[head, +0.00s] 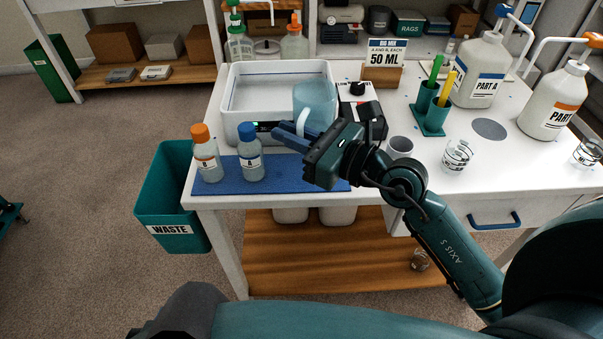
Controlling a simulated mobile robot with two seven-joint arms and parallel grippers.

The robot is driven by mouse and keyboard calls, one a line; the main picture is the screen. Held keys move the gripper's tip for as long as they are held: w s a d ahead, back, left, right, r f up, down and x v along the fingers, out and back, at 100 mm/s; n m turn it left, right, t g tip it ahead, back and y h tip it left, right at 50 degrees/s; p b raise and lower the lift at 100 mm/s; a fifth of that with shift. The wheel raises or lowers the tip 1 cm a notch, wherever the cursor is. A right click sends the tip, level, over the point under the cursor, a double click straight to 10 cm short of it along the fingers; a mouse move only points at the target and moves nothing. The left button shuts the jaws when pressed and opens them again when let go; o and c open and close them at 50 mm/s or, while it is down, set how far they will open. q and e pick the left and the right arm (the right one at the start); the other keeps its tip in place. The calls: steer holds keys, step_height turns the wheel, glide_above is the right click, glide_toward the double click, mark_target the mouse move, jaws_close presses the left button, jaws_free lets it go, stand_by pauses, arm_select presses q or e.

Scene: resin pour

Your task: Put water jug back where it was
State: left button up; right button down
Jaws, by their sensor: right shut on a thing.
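The water jug (315,97) is a translucent blue jug with a pale handle (303,121). It is upright at the front right corner of the white water bath (231,110). My right gripper (284,132) is shut on the jug at its handle, with its blue fingers pointing left. The gripper hides part of the jug's lower side, and I cannot tell whether its base touches anything. My left gripper is not in view.
Bottles B (205,160) and A (250,158) stand on the blue mat (285,178). A black device (371,120) is right of the jug. A teal holder (431,117), clear cups (457,156) and Part A (479,72) and Part B (552,103) jugs stand farther right.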

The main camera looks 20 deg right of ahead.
step_height(320, 180, down, 7)
steer(key=b, duration=0.3)
steer(key=shift+f, duration=0.35)
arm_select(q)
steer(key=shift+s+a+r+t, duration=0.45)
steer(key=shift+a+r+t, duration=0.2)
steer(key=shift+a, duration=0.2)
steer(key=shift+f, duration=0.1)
arm_select(e)
steer(key=shift+f, duration=0.2)
steer(key=c, duration=1.5)
jaws_free()
